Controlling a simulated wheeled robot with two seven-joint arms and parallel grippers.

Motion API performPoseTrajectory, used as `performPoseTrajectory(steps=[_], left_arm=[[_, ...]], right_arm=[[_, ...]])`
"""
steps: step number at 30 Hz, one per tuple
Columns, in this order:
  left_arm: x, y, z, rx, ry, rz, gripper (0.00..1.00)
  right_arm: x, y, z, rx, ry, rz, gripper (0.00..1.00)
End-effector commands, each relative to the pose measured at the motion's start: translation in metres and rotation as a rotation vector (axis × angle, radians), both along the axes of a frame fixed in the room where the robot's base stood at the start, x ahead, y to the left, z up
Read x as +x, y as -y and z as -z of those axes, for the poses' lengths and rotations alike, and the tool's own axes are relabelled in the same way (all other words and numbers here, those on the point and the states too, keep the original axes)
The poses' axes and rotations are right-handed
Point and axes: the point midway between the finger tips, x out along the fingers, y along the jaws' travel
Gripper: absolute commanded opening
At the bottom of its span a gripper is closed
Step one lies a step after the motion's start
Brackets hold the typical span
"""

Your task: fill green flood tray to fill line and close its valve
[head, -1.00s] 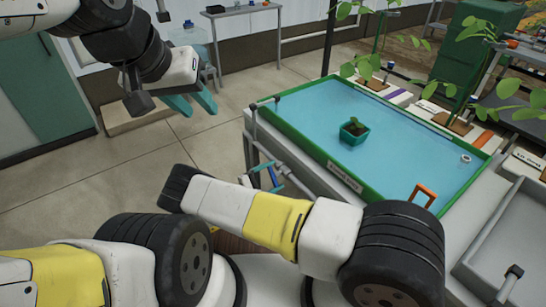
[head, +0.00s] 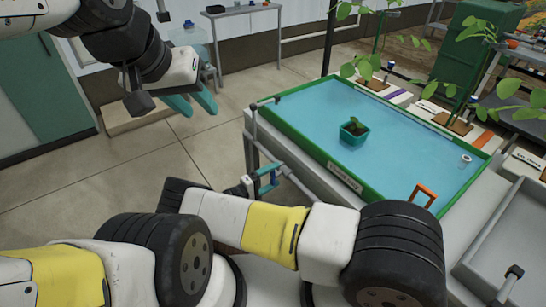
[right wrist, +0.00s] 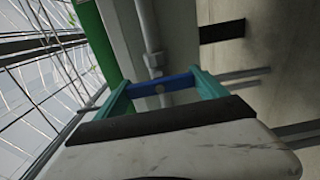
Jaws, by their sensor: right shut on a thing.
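The green-rimmed flood tray (head: 300,140) stands at centre right, its inside an even blue; I cannot tell the water level or make out a fill line. A pipe with a blue valve handle (head: 274,177) runs beside the tray's near left side. My right gripper (head: 265,181) is shut on this handle. In the right wrist view the handle (right wrist: 165,83) lies crosswise between the teal fingers of my right gripper (right wrist: 163,88). My left gripper (head: 192,104) is open and empty over the floor, left of the tray.
A small teal pot with a plant (head: 354,131) sits in the tray. An orange bracket (head: 424,194) stands at its near right rim. A grey sink (head: 510,240) is at the right. Leafy plants (head: 372,62) overhang the far side.

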Motion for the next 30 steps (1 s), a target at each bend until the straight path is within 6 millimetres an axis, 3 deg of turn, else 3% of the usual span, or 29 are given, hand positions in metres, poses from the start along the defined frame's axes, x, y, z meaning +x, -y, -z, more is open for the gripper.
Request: performPoseTrajectory(steps=[16,17,19,30], left_arm=[[0.0000,0.0000,0.0000,0.000,0.000,0.000,0.36],[0.0000,0.0000,0.0000,0.000,0.000,0.000,0.36],[0.0000,0.0000,0.0000,0.000,0.000,0.000,0.36],[0.0000,0.0000,0.0000,0.000,0.000,0.000,0.36]], right_arm=[[-0.0015,0.0006,0.0014,0.020,0.025,0.003,0.41],[-0.0015,0.0005,0.0015,0.020,0.025,0.003,0.84],[-0.0014,0.0005,0.0014,0.020,0.025,0.002,0.97],[-0.0010,-0.0001,0.0006,0.020,0.025,0.002,1.00]])
